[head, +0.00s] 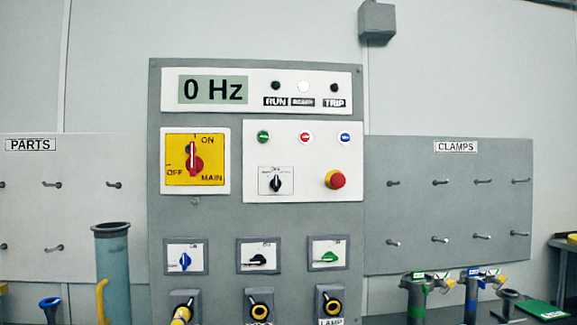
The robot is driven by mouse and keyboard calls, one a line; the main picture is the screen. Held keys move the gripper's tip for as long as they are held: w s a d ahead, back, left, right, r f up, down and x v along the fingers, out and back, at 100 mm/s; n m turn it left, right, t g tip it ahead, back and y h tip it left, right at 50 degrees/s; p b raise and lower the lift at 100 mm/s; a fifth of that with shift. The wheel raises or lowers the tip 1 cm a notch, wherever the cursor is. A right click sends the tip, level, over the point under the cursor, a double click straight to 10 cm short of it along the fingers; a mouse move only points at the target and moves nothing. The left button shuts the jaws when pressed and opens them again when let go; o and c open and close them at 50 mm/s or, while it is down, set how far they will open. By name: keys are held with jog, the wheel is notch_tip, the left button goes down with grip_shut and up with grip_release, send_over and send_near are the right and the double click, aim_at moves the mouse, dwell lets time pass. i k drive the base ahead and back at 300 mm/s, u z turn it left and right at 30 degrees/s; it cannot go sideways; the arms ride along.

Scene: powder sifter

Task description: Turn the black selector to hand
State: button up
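The black selector (276,183) sits on a small white plate on the panel's right half, left of the red emergency stop button (335,179). Its knob points about straight up. The lettering on its plate is too small to read. Another black switch (258,260) sits lower down, between a blue switch (185,261) and a green switch (329,257). My gripper is not in view.
The grey cabinet (208,218) carries a 0 Hz display (213,89), a red main switch (194,158) on yellow, and three push buttons. Yellow-ringed connectors line its bottom. A blue pipe (113,270) stands left; clamp-fitted pipes (415,298) stand right.

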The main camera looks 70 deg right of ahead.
aim_at(275, 183)
jog(key=z, duration=2.55)
jog(key=k, duration=1.25)
jog(key=u, duration=0.95)
jog(key=i, duration=1.3)
jog(key=z, duration=0.45)
